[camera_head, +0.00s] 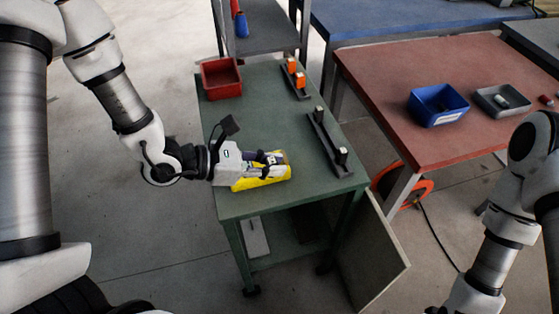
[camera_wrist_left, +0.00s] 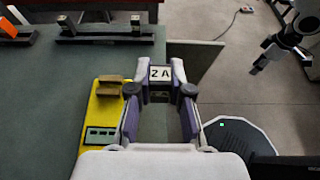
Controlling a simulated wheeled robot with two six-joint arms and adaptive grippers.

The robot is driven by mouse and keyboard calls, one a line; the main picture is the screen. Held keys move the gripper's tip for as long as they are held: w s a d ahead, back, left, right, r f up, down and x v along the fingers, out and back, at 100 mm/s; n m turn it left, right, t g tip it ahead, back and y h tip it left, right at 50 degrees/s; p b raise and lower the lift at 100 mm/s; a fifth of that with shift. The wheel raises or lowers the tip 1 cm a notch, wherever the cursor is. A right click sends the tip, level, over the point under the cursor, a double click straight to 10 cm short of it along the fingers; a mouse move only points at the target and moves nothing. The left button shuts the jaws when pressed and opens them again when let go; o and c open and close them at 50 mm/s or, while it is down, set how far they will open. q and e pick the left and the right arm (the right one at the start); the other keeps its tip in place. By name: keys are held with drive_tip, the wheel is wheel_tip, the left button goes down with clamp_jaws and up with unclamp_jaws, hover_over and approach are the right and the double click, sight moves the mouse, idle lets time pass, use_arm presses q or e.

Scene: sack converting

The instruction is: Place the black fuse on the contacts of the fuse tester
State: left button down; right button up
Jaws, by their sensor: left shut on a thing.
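The yellow fuse tester (camera_wrist_left: 85,153) lies on the green table near its front edge. It has two brown contact blocks (camera_wrist_left: 108,85) and a small greenish display panel (camera_wrist_left: 101,136). It also shows in the head view (camera_head: 262,182), partly covered by my left gripper. My left gripper (camera_wrist_left: 160,78) is shut on the black fuse, which carries a white "2 A" label (camera_wrist_left: 160,74). In the wrist view the fuse is right of the contacts, apart from them. In the head view my left gripper (camera_head: 272,159) hides most of the fuse. Part of my right arm shows, its fingers unclear.
A black rail with two grey-topped posts (camera_head: 325,143) lies on the table's right side. Another rail with orange blocks (camera_head: 295,77) lies behind it. A red bin (camera_head: 221,78) stands back left. A red-topped table (camera_head: 400,75) carries a blue bin (camera_head: 438,104) and a grey tray (camera_head: 502,102).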

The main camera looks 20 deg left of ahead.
use_arm(q)
drive_tip(key=shift+w+a+f+b, duration=0.1)
drive_tip(key=shift+w+f+b, duration=0.35)
drive_tip(key=shift+b, duration=0.35)
drive_tip(key=w+p, duration=0.1)
drive_tip(key=w, duration=0.3)
drive_tip(key=w+p, duration=0.1)
drive_tip(key=w, duration=0.2)
drive_tip(key=shift+a+r+p, duration=0.3)
drive_tip(key=shift+a, duration=0.1)
drive_tip(key=f, duration=0.2)
drive_tip(key=w+f, duration=0.1)
drive_tip(key=shift+a+f+p, duration=0.1)
drive_tip(key=shift+f+p, duration=0.2)
drive_tip(key=shift+f, duration=0.1)
drive_tip(key=shift+w+f, duration=0.1)
use_arm(e)
drive_tip(key=shift+f, duration=0.15)
use_arm(q)
drive_tip(key=shift+f+b, duration=0.35)
drive_tip(key=shift+b, duration=0.2)
drive_tip(key=c, duration=1.1)
unclamp_jaws()
use_arm(e)
drive_tip(key=shift+f, duration=0.35)
